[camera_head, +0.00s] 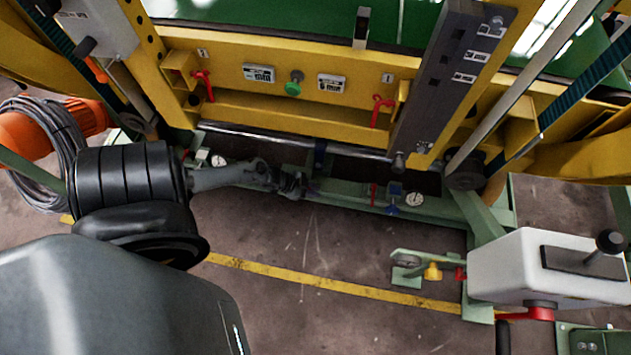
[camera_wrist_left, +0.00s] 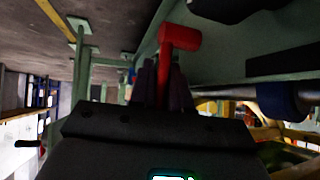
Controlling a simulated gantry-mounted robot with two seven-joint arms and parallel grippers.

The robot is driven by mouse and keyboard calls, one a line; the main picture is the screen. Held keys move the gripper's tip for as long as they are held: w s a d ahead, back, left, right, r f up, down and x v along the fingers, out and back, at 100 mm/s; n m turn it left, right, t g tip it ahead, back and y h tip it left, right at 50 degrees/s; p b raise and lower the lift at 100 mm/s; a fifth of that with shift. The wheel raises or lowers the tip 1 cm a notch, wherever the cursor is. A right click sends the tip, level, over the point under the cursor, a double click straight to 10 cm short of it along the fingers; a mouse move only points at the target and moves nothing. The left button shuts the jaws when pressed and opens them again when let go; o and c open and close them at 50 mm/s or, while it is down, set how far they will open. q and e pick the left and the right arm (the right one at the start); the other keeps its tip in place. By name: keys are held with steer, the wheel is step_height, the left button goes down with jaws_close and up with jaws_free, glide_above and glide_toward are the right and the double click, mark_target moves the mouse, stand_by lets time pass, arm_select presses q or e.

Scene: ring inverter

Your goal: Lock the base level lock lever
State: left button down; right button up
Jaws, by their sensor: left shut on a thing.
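My left gripper (camera_head: 298,187) reaches in from the left, low over the green base rail (camera_head: 335,200). In the left wrist view, its two dark fingers (camera_wrist_left: 163,80) are shut on a red lever (camera_wrist_left: 180,38), whose short red end sticks out sideways past the fingertips. The part of the lever between the fingers is mostly hidden, and in the head view the gripper hides it. A similar small red lever (camera_head: 373,194) stands upright on the base rail farther right. My right gripper is in neither view.
A metal bar (camera_head: 345,150) runs above the rail, below the yellow frame (camera_head: 300,105), which carries two red handles (camera_head: 205,85) (camera_head: 380,110). Round gauges (camera_head: 415,199) sit on the base. A white box (camera_head: 545,265) with a black-knobbed lever stands at right. The floor in front is clear.

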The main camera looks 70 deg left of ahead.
arm_select(q)
steer(key=c, duration=1.5)
jaws_free()
steer(key=shift+o, duration=0.3)
steer(key=shift+s+a, duration=0.1)
steer(key=shift+s+r+p, duration=0.3)
steer(key=shift+r+p, duration=0.25)
steer(key=p+v, duration=0.5)
steer(key=v, duration=0.4)
steer(key=shift+s+a+p, duration=0.2)
steer(key=shift+s+p, duration=0.15)
steer(key=shift+r, duration=0.15)
